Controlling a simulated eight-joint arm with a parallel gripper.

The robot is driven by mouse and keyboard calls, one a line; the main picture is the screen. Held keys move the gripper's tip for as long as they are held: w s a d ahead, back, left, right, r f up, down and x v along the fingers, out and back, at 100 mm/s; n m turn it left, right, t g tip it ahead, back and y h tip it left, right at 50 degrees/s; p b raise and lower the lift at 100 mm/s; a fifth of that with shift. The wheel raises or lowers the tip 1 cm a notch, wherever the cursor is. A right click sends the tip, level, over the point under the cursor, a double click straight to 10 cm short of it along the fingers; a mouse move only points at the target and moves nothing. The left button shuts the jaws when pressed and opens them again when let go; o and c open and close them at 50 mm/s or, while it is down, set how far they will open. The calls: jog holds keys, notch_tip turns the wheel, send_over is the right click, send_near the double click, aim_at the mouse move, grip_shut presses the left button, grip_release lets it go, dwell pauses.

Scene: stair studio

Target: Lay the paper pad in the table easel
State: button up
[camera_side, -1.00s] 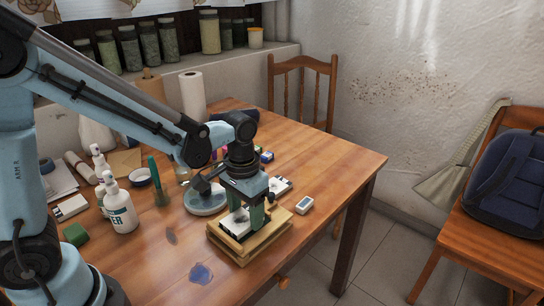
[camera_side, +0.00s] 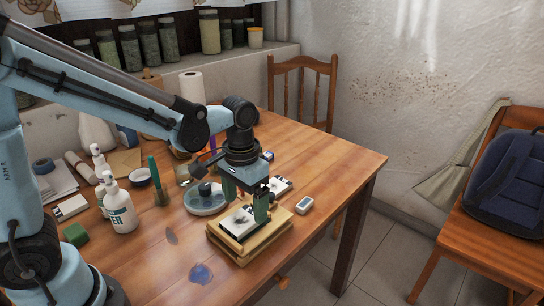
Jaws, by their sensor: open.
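The paper pad (camera_side: 238,224), white with a dark drawing and a dark edge, lies in the wooden table easel (camera_side: 268,239) near the front right of the table. It looks roughly level with the easel's frame around it. My gripper (camera_side: 245,208) is just above the pad, pointing down, with its green fingers apart and nothing between them. The right finger hides part of the pad's far right side, so I cannot tell whether that finger touches it.
A round blue dish (camera_side: 205,206) stands close behind the easel. A small white device (camera_side: 304,205) lies to its right. The table's right end (camera_side: 350,165) is clear.

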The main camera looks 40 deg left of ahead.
aim_at(245, 216)
notch_tip(245, 216, up, 9)
jog(key=s+a+f+t, duration=0.2)
jog(key=s+a+t, duration=0.2)
jog(key=t, duration=0.3)
jog(key=shift+s+a+f, duration=0.15)
jog(key=shift+s+a, duration=0.1)
jog(key=shift+s, duration=0.55)
